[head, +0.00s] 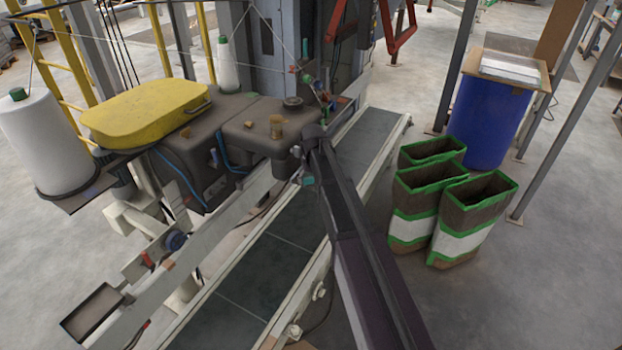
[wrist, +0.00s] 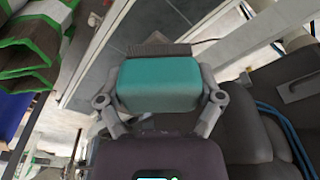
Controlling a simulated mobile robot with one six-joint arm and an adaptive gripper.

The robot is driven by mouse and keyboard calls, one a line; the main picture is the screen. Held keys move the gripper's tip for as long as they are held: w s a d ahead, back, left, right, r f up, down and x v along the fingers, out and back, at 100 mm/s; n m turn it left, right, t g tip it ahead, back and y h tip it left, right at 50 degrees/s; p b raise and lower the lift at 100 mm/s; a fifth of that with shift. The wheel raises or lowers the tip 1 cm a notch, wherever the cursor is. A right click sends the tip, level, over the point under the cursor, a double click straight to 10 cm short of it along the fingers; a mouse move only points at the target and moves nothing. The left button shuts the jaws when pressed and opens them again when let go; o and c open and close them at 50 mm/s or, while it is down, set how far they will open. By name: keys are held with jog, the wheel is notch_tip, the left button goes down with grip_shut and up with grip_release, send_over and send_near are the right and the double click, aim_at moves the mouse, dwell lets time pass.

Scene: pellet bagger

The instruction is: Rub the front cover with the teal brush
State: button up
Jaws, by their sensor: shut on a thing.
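The teal brush (wrist: 160,86) is gripped across its block between the two fingers of my gripper (wrist: 160,98), with its dark bristles (wrist: 160,50) pointing away from me. In the head view a small piece of the brush (head: 308,181) shows below my gripper (head: 306,160), beside the right end of the dark grey machine head (head: 262,125). A dark panel with a small handle, seemingly the front cover (head: 214,158), is on the machine's near side, left of my gripper. In the wrist view a panel with a handle (wrist: 300,86) lies to the right, apart from the brush.
A yellow lid (head: 145,110) and a white thread cone (head: 45,140) are on the left. A conveyor belt (head: 275,250) runs under my arm. Several open bags (head: 465,225) and a blue drum (head: 488,120) stand on the right. Blue hoses (head: 180,172) hang along the machine.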

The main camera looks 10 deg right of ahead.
jog(key=shift+r+p, duration=3)
jog(key=shift+p, duration=0.05)
jog(key=shift+r, duration=0.1)
jog(key=shift+r+p, duration=1.45)
jog(key=shift+p, duration=0.05)
jog(key=shift+f, duration=0.15)
